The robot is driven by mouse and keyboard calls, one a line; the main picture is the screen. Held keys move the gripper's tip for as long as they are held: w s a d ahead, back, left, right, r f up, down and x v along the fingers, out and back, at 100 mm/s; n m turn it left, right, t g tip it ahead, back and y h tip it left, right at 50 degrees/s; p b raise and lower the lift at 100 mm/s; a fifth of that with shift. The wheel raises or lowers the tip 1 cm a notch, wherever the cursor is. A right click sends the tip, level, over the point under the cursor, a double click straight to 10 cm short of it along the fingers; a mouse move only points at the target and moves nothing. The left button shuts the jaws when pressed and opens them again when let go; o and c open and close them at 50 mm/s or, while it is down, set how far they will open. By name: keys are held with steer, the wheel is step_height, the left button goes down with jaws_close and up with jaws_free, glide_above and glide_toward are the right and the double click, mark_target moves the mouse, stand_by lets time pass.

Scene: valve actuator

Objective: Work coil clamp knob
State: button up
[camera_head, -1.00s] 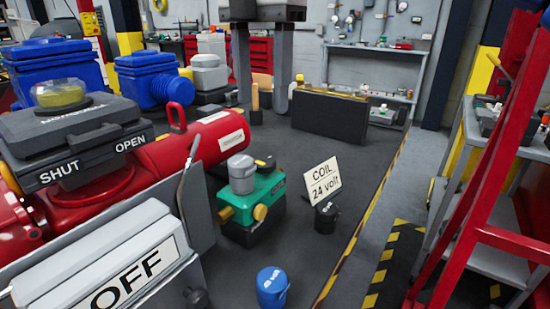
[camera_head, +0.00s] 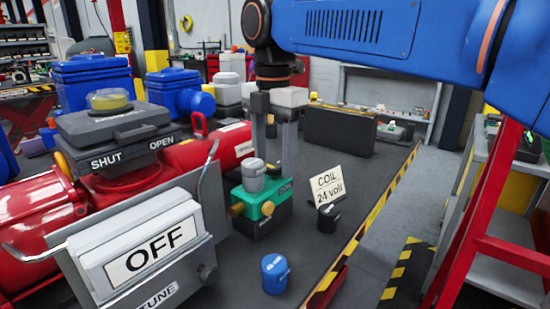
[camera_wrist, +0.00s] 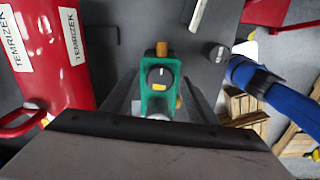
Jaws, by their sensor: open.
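The green valve (camera_head: 262,203) stands on a black base on the dark bench, with a grey cylinder (camera_head: 250,176) on top and a yellow side fitting. In the wrist view, the green body (camera_wrist: 147,103) carries a round black knob (camera_wrist: 160,76) with a light line on its face. In the head view my gripper mostly hides that knob. My gripper (camera_head: 273,165) points down, open, above and behind the valve. In the wrist view its fingers lie to either side of the green body. I see no contact with the knob.
A "COIL 24 volt" sign (camera_head: 327,185) and small black cylinder (camera_head: 329,216) stand right of the valve. A blue can (camera_head: 275,273) is in front. The "OFF" box (camera_head: 150,255) and red actuator (camera_head: 120,195) are left. A red frame (camera_head: 475,225) stands right.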

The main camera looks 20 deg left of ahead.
steer(key=c, duration=1.1)
steer(key=shift+o, duration=0.2)
steer(key=shift+m, duration=0.3)
steer(key=m, duration=1)
steer(key=shift+w+r+m, duration=0.1)
steer(key=shift+m, duration=0.2)
steer(key=o, duration=1.1)
steer(key=shift+c, duration=0.2)
